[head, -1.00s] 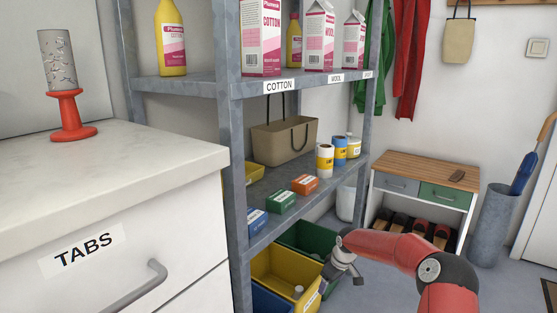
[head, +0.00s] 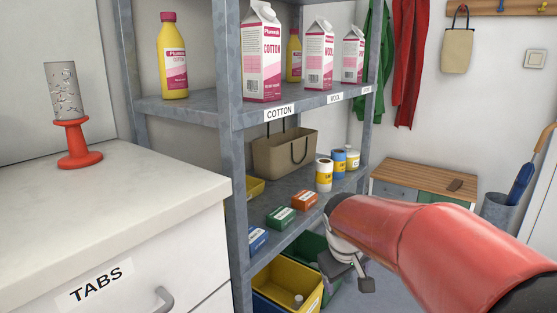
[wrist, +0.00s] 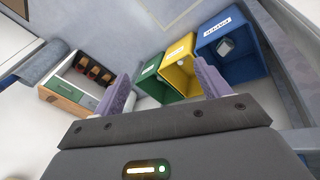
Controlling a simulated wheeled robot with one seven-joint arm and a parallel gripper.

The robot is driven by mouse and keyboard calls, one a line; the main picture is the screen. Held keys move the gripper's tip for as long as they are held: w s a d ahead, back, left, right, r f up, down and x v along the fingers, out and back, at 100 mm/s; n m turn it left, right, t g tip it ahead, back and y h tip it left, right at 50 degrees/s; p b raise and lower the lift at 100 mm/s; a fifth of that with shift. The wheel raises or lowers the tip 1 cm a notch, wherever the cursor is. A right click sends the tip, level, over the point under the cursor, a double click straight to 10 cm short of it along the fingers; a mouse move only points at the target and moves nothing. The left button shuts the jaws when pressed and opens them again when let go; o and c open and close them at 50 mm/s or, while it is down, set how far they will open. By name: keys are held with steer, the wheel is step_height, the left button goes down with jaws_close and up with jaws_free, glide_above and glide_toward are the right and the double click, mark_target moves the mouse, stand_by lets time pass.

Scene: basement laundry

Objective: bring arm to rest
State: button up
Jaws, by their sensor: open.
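My red arm reaches in from the lower right of the head view. My gripper (head: 350,275) is at its end, in front of the lower shelf and beside the yellow bin. In the wrist view, my gripper (wrist: 160,95) shows two purple-grey fingers spread well apart with nothing between them. It is open and empty. Beyond the fingers in the wrist view are a green bin (wrist: 149,85), a yellow bin (wrist: 180,75) and a blue bin (wrist: 235,50).
A grey shelf unit (head: 229,140) holds cartons, bottles, small boxes and a tan basket (head: 285,150). A white cabinet (head: 150,240) stands at the left. A wood-topped shoe bench (head: 420,175) is behind my arm. A grey cylinder bin (head: 495,211) stands at the right.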

steer(key=s+r+m+t+y+p, duration=0.1)
steer(key=s+r+m, duration=0.1)
steer(key=s, duration=0.8)
steer(key=s+r+m+t+y+p, duration=0.1)
steer(key=s+r+m+p, duration=0.1)
steer(key=s, duration=0.9)
steer(key=shift+d+r+m, duration=0.25)
steer(key=shift+r+m, duration=0.15)
steer(key=shift+r, duration=0.4)
steer(key=shift+s, duration=0.1)
